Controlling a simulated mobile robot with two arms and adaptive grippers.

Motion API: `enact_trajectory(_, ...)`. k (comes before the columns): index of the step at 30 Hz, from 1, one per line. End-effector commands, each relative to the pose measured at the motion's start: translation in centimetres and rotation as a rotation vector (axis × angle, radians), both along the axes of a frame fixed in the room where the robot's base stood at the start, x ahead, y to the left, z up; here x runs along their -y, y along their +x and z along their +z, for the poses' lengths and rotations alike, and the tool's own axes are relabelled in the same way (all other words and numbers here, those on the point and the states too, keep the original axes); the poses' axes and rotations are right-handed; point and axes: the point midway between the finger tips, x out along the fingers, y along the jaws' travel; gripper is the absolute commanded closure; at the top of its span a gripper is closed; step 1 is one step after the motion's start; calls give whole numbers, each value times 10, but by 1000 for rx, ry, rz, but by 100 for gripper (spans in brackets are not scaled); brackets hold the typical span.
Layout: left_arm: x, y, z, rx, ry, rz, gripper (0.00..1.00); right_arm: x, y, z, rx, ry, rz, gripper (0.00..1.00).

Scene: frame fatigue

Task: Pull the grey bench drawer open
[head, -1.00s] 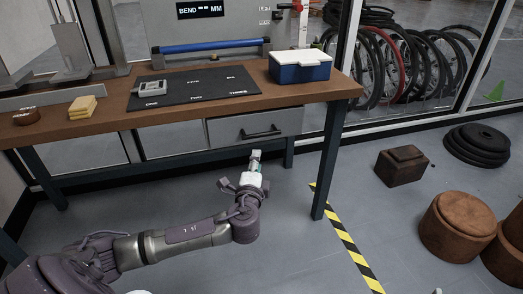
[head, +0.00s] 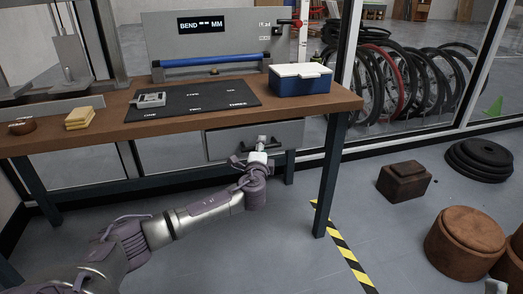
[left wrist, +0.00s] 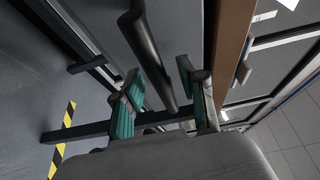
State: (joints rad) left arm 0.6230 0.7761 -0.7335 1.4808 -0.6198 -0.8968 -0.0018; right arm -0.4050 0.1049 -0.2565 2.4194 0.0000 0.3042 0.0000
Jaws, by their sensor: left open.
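The grey drawer (head: 222,146) sits under the wooden bench top (head: 330,103), its front close under the bench edge, and looks shut. Its black bar handle (head: 277,144) is partly hidden by my left gripper (head: 262,141), which is at the drawer front. In the left wrist view the handle (left wrist: 150,52) runs lengthwise between the two teal-padded fingers of my left gripper (left wrist: 160,82). The fingers stand apart on either side of it, with gaps showing, so the gripper is open. Whether either finger touches the handle I cannot tell. My right gripper is not in view.
On the bench are a black mat (head: 205,100), a blue and white box (head: 300,80) and yellow blocks (head: 80,118). A dark bench leg (head: 331,180) stands right of the drawer. The floor in front is clear up to the striped tape (head: 345,255).

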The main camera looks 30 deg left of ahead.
Motion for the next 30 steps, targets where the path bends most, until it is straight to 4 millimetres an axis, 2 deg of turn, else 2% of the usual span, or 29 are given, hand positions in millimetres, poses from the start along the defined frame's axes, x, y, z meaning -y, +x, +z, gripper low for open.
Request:
enact_trajectory(8, -1, 1, 0, 0, -1, 0, 59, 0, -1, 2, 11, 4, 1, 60)
enact_trajectory(11, -1, 1, 0, 0, -1, 0, 72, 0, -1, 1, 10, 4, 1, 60)
enact_trajectory(16, -1, 1, 0, 0, 0, 0, 100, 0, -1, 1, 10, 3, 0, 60)
enact_trajectory(30, 1, 0, 0, -2, -1, 0, 100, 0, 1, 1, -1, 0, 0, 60)
